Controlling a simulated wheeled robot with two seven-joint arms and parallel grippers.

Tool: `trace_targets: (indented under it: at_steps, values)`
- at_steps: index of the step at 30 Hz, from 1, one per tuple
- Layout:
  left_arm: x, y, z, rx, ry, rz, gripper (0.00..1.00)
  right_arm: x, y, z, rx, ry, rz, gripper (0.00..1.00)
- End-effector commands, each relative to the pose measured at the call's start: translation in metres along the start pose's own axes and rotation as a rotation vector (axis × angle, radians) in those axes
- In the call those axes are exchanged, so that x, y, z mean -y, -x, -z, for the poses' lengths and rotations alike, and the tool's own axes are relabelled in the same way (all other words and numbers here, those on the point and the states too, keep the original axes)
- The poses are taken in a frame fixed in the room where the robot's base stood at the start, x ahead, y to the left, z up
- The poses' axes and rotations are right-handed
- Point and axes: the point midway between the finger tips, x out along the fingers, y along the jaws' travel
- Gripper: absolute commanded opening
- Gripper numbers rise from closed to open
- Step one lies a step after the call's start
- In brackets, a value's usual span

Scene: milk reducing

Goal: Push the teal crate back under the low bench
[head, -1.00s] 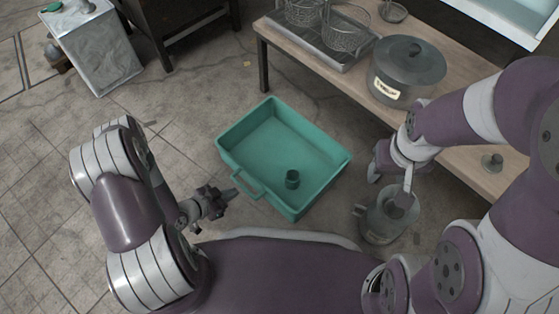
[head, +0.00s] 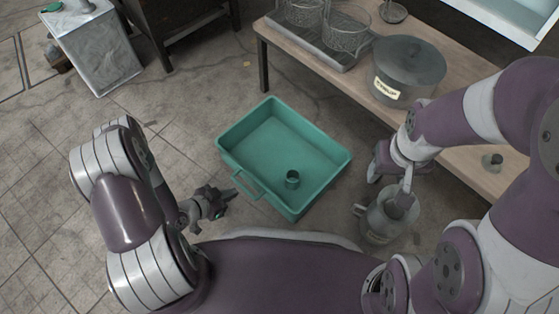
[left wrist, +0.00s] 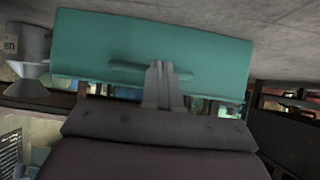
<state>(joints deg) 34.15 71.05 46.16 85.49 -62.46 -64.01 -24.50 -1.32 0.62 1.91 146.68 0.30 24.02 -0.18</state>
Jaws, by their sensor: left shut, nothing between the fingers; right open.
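My left gripper (head: 235,193) is shut and empty, close to the handle side near the floor. In the left wrist view the crate wall (left wrist: 210,45) and handle fill the top, with the shut fingers (left wrist: 160,80) in front; contact is unclear. My right gripper (head: 390,183) is open above a metal can.
The metal can (head: 380,222) stands on the floor right of the crate. The bench top carries a large labelled pot (head: 408,68) and a rack with wire baskets (head: 345,35). A bench leg (head: 263,68) stands behind the crate. Floor left of the crate is clear.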

Motion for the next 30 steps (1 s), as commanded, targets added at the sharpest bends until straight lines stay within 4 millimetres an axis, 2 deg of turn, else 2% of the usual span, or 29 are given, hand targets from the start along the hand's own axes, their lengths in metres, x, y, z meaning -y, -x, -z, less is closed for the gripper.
trace_targets:
  at_steps: [16,30]
  values:
    - [0.0,-0.001,0.0,0.0,-0.001,0.0,0.0,0.0,0.0,0.0,0.0,0.0,0.0,0.54]
    - [0.0,-0.027,0.018,0.0,-0.002,-0.002,0.0,0.0,0.0,0.0,0.0,0.0,0.0,0.54]
